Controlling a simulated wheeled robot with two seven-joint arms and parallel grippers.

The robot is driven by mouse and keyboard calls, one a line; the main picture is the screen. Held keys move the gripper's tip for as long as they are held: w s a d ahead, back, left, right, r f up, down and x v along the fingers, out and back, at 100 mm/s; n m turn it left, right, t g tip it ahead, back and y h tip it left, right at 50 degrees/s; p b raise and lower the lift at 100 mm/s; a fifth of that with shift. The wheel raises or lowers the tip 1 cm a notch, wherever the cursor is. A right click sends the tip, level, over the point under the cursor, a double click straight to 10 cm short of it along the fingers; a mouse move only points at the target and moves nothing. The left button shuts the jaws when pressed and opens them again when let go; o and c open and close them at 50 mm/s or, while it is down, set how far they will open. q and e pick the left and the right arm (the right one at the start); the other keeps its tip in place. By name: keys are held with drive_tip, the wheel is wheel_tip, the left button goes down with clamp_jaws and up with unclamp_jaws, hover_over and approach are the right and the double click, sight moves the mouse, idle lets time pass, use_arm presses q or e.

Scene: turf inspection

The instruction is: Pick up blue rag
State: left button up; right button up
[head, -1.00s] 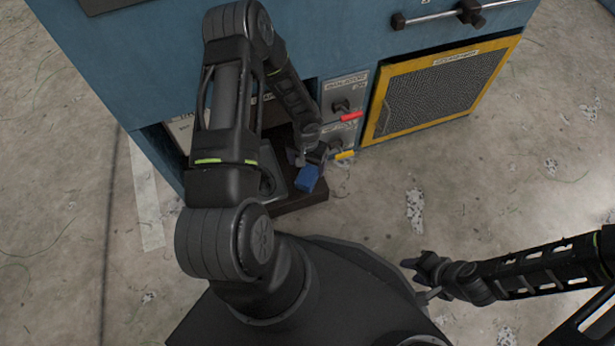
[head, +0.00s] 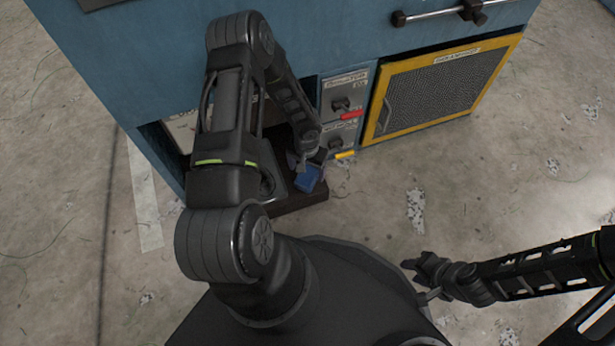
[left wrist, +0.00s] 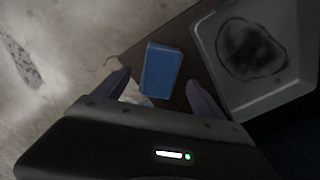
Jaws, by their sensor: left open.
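The blue rag (head: 308,178) is a small folded block on the front right corner of a dark open drawer or shelf (head: 305,202) low in the blue cabinet. In the left wrist view the rag (left wrist: 161,70) lies beyond and between the two spread fingertips. My left gripper (head: 307,160) is open just above and behind the rag; it also shows in the left wrist view (left wrist: 158,92). Whether a finger touches the rag I cannot tell. My right gripper (head: 417,272) is at lower right, away from the cabinet, and its jaws are too small to read.
A grey tray with a dark round stain (left wrist: 250,48) lies beside the rag. Panels with a red handle (head: 352,114) and a yellow handle (head: 345,155) are close right of my left gripper. A yellow-framed grille (head: 440,90) is further right. The concrete floor in front is open.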

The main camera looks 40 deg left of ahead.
sight(307, 174)
use_arm(q)
wheel_tip(307, 174, down, 4)
drive_tip(key=shift+d+f+b, duration=0.1)
drive_tip(key=shift+f+b, duration=0.05)
drive_tip(key=shift+b, duration=0.6)
drive_tip(key=c, duration=1.6)
wheel_tip(307, 174, up, 10)
drive_tip(key=p, duration=0.4)
